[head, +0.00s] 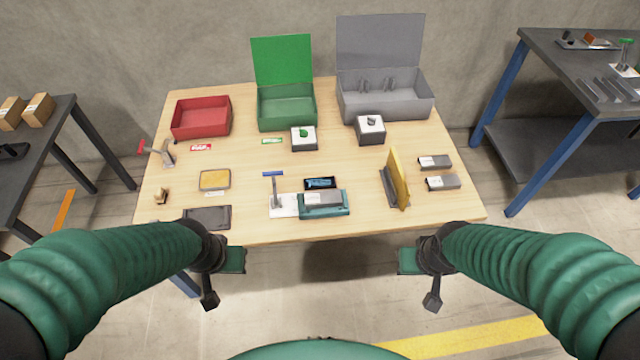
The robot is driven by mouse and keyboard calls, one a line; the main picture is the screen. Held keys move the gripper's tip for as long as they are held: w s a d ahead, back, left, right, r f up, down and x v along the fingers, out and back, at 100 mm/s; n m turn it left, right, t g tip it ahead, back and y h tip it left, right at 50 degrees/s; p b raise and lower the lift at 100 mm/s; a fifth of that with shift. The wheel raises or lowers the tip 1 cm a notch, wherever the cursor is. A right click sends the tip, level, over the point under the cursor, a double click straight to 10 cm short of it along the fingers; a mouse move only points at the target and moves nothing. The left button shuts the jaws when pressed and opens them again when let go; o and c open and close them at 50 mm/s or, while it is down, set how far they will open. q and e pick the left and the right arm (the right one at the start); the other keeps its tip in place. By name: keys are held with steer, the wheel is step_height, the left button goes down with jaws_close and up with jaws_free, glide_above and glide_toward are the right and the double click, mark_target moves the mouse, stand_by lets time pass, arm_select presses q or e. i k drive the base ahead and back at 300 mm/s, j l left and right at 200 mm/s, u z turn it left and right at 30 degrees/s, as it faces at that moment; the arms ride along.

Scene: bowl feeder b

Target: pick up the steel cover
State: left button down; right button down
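Two grey metal-looking blocks with pale labels lie at the table's right, an upper one (435,162) and a lower one (443,183). A similar grey labelled block (323,198) lies on a teal fixture (324,211) near the front middle. I cannot tell for sure which of these is the steel cover. My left gripper (210,298) and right gripper (432,300) hang in front of the table's near edge, apart from everything on it. Their fingers are too small and dark to show whether they are open or shut.
Red (201,118), green (287,112) and grey (385,103) boxes stand at the back; the latter two have raised lids. An upright yellow panel (398,180) stands left of the right-hand blocks. A small stand (283,205) adjoins the teal fixture. A dark tray (207,217) lies front left.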

mark_target(315, 200)
steer(key=l+u, duration=0.1)
steer(key=u, duration=0.75)
steer(key=l+u, duration=0.7)
steer(key=l, duration=0.3)
steer(key=l+u, duration=0.35)
steer(key=l, duration=0.6)
steer(key=k+l+u, duration=0.1)
steer(key=l, duration=0.35)
